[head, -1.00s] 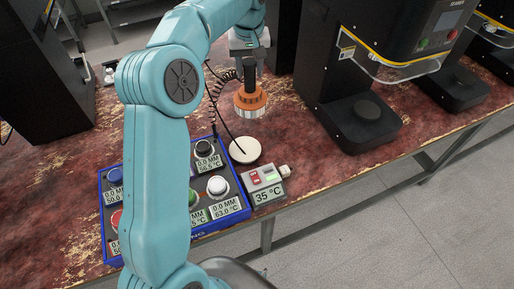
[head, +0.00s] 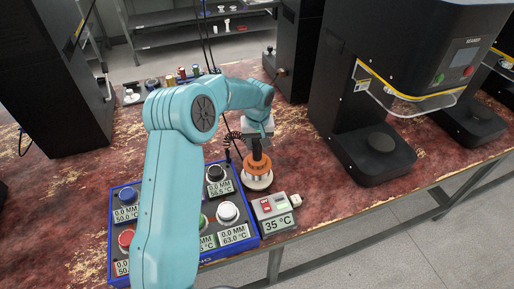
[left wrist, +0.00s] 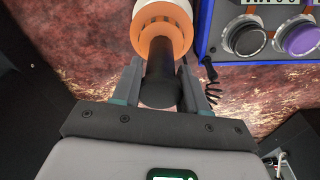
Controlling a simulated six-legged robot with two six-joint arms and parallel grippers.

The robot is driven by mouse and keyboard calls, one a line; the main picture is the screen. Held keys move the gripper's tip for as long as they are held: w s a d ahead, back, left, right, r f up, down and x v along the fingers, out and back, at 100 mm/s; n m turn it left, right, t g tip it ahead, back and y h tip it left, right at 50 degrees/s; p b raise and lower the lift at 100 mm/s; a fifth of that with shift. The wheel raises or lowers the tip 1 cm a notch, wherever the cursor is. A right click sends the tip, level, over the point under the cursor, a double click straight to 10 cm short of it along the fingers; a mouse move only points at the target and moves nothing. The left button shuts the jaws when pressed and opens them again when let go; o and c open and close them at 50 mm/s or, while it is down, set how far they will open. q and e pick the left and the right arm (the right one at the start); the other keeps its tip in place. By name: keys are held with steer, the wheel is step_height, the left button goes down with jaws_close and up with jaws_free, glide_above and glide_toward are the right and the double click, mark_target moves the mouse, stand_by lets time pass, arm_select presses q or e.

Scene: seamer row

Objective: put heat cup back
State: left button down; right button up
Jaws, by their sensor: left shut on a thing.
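The heat cup (head: 257,164) has an orange ring, a pale lower part and a black handle. My left gripper (head: 258,150) is shut on the handle (left wrist: 161,82) from above. The cup is about upright over the round white pad (head: 258,187), which it partly covers. I cannot tell whether it rests on the pad or hovers just above. In the left wrist view the orange ring (left wrist: 158,47) lies beyond the fingertips, with a white rim behind it. My right gripper is not in view.
A blue-edged panel (head: 239,229) with several knobs and displays is left of the pad. A small controller (head: 275,213) reading 35 °C is in front. A black seamer (head: 356,150) stands to the right. Bare red tabletop lies between pad and seamer.

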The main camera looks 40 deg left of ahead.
mark_target(257, 155)
arm_select(q)
steer(key=f, duration=0.3)
steer(key=shift+a, duration=0.2)
steer(key=shift+d+r, duration=0.1)
steer(key=shift+d, duration=0.05)
steer(key=shift+f, duration=0.3)
steer(key=c, duration=0.6)
jaws_free()
steer(key=shift+r, duration=0.1)
